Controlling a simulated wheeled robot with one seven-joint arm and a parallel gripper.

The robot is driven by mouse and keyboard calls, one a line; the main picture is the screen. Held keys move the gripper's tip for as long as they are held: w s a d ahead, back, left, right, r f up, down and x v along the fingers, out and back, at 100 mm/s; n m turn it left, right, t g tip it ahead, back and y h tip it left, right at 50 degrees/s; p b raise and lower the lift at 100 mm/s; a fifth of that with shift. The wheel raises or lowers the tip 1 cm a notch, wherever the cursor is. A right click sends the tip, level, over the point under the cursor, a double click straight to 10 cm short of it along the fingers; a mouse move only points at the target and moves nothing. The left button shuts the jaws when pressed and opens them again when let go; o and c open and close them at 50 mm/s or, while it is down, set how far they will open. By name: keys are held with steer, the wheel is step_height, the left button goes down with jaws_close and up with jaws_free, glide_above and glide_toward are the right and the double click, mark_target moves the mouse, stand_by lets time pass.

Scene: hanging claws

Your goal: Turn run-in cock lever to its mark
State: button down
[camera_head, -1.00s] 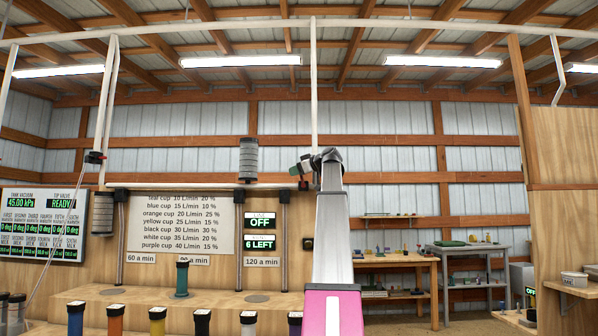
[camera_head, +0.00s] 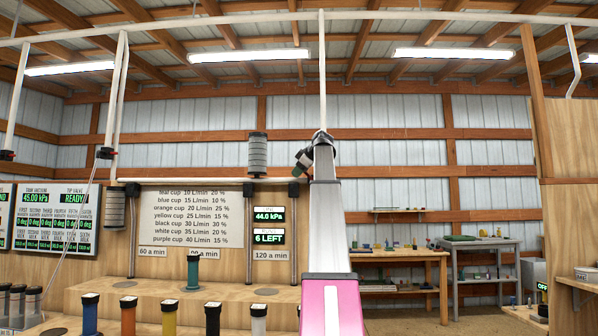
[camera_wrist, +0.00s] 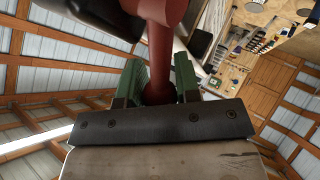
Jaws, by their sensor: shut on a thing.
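The run-in cock lever (camera_wrist: 163,40) is a dark red bar with a rounded end, at the top middle of the wrist view. My gripper (camera_wrist: 158,92) has its two green fingers closed around the lower part of the lever, one on each side. In the head view my gripper (camera_head: 303,160) is at the end of my raised arm, in front of the wall near the white vertical pipe (camera_head: 323,70). The lever is hidden there behind my wrist. I cannot make out its mark in either view.
A small panel (camera_head: 269,226) reads 44.0 kPa and 6 LEFT. A left board (camera_head: 50,218) reads tank vacuum 45.00 kPa and READY. A wooden step (camera_head: 190,296) with several coloured cups stands below.

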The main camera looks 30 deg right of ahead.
stand_by(0.3)
steer(key=c, duration=0.8)
jaws_free()
steer(key=v, duration=1)
steer(key=shift+s+r, duration=0.2)
steer(key=shift+s, duration=0.1)
